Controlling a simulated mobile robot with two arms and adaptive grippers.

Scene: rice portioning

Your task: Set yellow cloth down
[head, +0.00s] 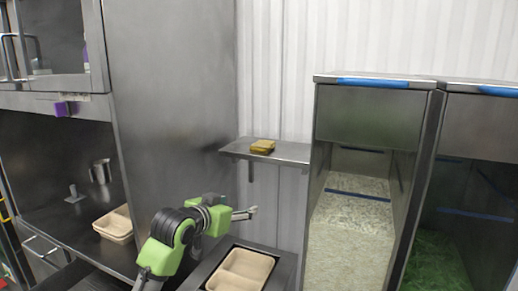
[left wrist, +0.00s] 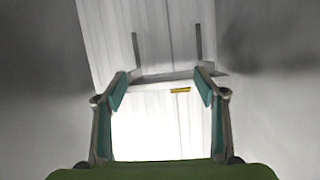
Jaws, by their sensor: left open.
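The yellow cloth (head: 262,146) lies folded on a small metal wall shelf (head: 291,154) in the head view. In the left wrist view the cloth (left wrist: 180,90) shows as a thin yellow strip between the fingers, some way off, by the shelf (left wrist: 165,76). My left gripper (head: 254,211) is below and in front of the shelf, apart from the cloth. In the left wrist view its two fingers (left wrist: 162,92) are spread with nothing between them. My right gripper is in neither view.
A beige divided tray (head: 240,270) sits on the counter below my left gripper. Another beige tray (head: 115,225) and a metal cup (head: 101,171) stand at the left. A rice-filled bin (head: 350,235) is at the right. A tall steel panel (head: 175,100) borders the shelf's left.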

